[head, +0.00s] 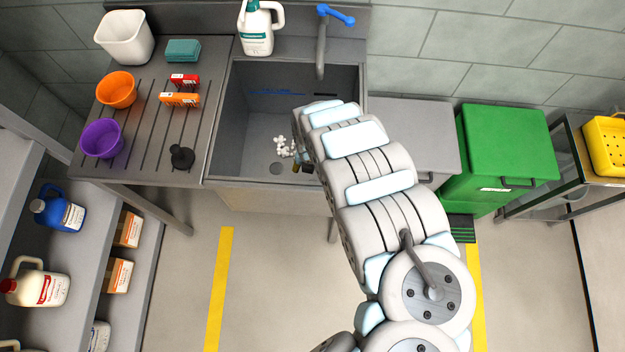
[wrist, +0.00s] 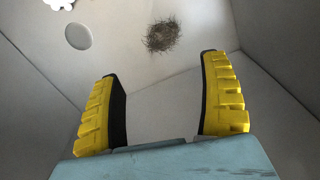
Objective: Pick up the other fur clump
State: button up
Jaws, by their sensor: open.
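A brown, wiry fur clump (wrist: 162,35) lies on the sink floor in the wrist view, beyond my fingertips and midway between them, not touched. My gripper (wrist: 162,63) is open and empty, its yellow fingers reaching down into the sink. In the head view my gripper (head: 302,167) shows only in small part beside my arm. A white lumpy clump (head: 285,147) lies on the sink floor left of it, and its edge shows at the wrist view's top (wrist: 60,3). I cannot tell if it is fur. My arm seems to hide the brown clump in the head view.
The grey sink (head: 228,130) has walls close around my gripper. Its round drain (wrist: 78,36) is left of the brown clump. A blue-handled tap (head: 320,50) and a white jug (head: 256,28) stand behind. A green bin (head: 508,145) is to the right.

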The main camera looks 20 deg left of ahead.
notch_tip(320, 180, down, 8)
jog(key=b, duration=0.3)
jog(key=shift+r, duration=0.1)
jog(key=shift+s+d+f+b, duration=0.1)
jog(key=shift+f+b, duration=0.6)
jog(key=shift+f, duration=0.7)
jog(key=shift+d+f+b, duration=0.1)
jog(key=shift+f+b, duration=0.6)
jog(key=shift+f, duration=0.65)
jog(key=c, duration=0.8)
